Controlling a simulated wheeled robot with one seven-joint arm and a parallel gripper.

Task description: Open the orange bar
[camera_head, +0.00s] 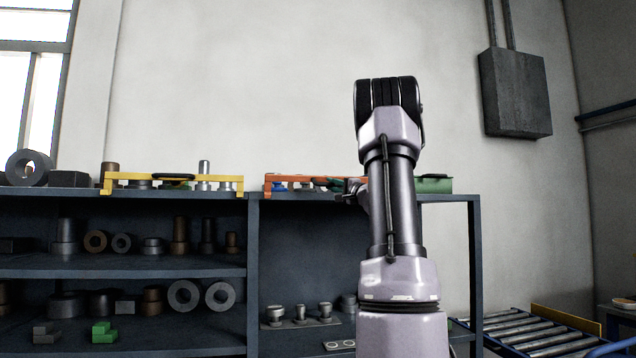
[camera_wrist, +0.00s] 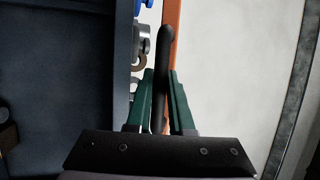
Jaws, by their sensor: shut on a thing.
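The orange bar (camera_head: 300,178) runs along the top of the dark shelf unit, left of my arm. My arm hides its right part. In the wrist view the orange bar (camera_wrist: 173,25) runs upright along the shelf edge, with a black handle (camera_wrist: 164,45) in front of it. My gripper (camera_wrist: 161,78) has green fingers on either side of this handle and is shut on it. In the head view my gripper (camera_head: 352,191) is small, dark and partly hidden by my arm, at the height of the shelf top.
A yellow bar (camera_head: 225,179) lies left of the orange bar on the shelf top. Blue and grey parts sit behind the orange bar. The dark shelves (camera_head: 150,267) below hold several metal parts. A roller conveyor (camera_head: 530,333) stands at lower right.

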